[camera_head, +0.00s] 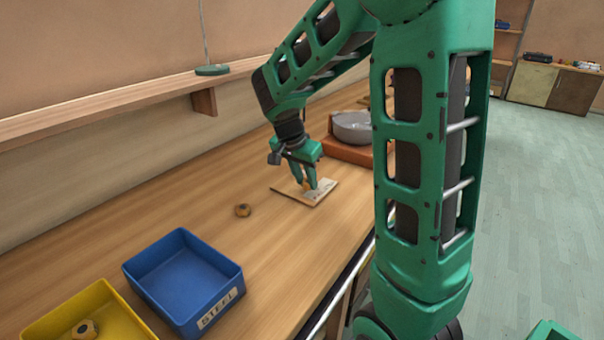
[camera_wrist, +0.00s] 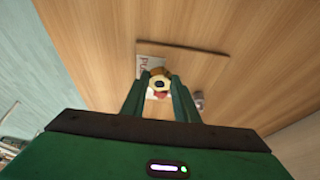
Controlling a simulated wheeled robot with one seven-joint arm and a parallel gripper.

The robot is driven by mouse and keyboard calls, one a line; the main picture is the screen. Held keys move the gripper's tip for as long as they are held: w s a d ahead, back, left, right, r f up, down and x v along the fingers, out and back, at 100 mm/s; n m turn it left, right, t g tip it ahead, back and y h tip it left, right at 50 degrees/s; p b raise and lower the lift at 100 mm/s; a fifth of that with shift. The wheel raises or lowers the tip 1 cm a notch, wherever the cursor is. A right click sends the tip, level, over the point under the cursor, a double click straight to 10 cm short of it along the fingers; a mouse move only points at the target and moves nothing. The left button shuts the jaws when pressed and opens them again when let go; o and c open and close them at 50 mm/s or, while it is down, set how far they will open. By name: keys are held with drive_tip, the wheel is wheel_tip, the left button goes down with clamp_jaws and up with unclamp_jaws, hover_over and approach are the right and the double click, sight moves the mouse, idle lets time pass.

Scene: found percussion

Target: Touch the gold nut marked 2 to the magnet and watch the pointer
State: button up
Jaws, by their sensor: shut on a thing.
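My gripper (camera_head: 309,187) is at the far part of the bench, low over a small flat board (camera_head: 322,196) with printed lettering. Its fingers (camera_wrist: 159,88) are closed on a gold nut (camera_wrist: 158,79) with a dark hole. Any number on this nut cannot be read. A small red part (camera_wrist: 160,95) shows just beside the nut between the fingers; I cannot tell if it is the magnet or the pointer, or whether the nut touches it. A small grey round part (camera_wrist: 199,99) sits to the right of the fingers.
Another nut (camera_head: 243,210) lies on the bare bench. A blue bin (camera_head: 186,262) labelled STEEL looks empty. A yellow bin (camera_head: 115,304) holds a nut (camera_head: 85,329). A wall shelf (camera_head: 120,97) runs behind the bench.

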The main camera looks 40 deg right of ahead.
drive_tip(key=shift+s+a, duration=0.3)
drive_tip(key=shift+a, duration=0.5)
drive_tip(key=shift+s+a, duration=0.25)
drive_tip(key=shift+a, duration=0.55)
drive_tip(key=shift+s+a, duration=0.3)
drive_tip(key=shift+a, duration=0.5)
wheel_tip(320, 180, up, 8)
